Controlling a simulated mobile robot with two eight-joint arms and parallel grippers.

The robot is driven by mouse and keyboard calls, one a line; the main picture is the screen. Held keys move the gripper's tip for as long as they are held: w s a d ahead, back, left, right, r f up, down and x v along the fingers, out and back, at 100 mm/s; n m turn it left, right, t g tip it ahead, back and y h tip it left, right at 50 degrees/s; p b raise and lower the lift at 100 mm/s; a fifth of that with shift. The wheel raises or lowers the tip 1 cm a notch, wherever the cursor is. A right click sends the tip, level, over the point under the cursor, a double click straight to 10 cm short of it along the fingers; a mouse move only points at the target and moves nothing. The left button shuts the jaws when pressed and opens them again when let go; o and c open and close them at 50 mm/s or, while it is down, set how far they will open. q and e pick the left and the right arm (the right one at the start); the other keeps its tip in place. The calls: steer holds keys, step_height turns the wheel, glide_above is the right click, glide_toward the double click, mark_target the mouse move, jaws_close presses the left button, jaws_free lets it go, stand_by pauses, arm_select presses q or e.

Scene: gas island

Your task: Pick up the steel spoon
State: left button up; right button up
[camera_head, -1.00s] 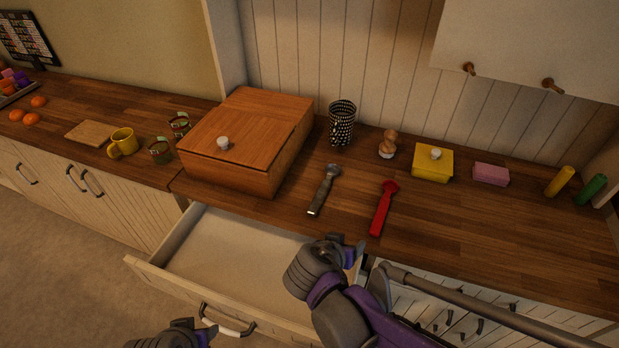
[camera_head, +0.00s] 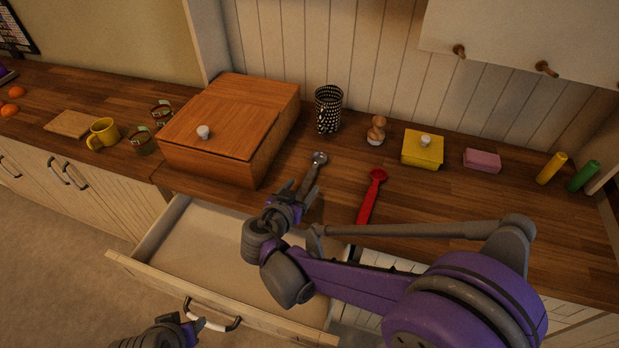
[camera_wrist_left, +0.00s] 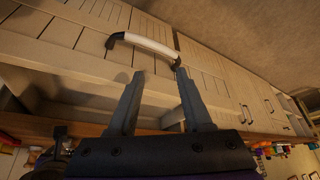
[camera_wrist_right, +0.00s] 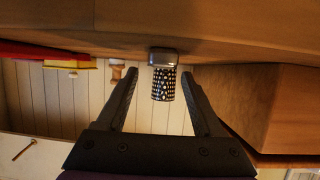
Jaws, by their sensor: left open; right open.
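The steel spoon (camera_head: 316,165) lies on the wooden counter (camera_head: 420,205), between the wooden box and the red utensil. Its round end points to the back; its front part is partly hidden by my right gripper. My right gripper (camera_head: 297,191) is open at the spoon's near end, over the counter's front edge. In the right wrist view a steel-coloured end (camera_wrist_right: 163,57), apparently the spoon's, shows just beyond the open fingertips (camera_wrist_right: 161,75), with nothing held. My left gripper (camera_head: 195,323) is low at the bottom of the head view, and its open fingers (camera_wrist_left: 160,75) are empty.
An open, empty drawer (camera_head: 205,245) juts out below the counter. A wooden box (camera_head: 220,130) stands left of the spoon, a red utensil (camera_head: 369,198) right. A patterned cup (camera_head: 328,110), wooden figure (camera_head: 377,130) and yellow box (camera_head: 422,151) stand behind.

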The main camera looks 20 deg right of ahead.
mark_target(307, 182)
steer(key=x, duration=0.3)
steer(key=shift+w+d+f, duration=0.2)
steer(key=shift+w+d, duration=0.05)
jaws_close()
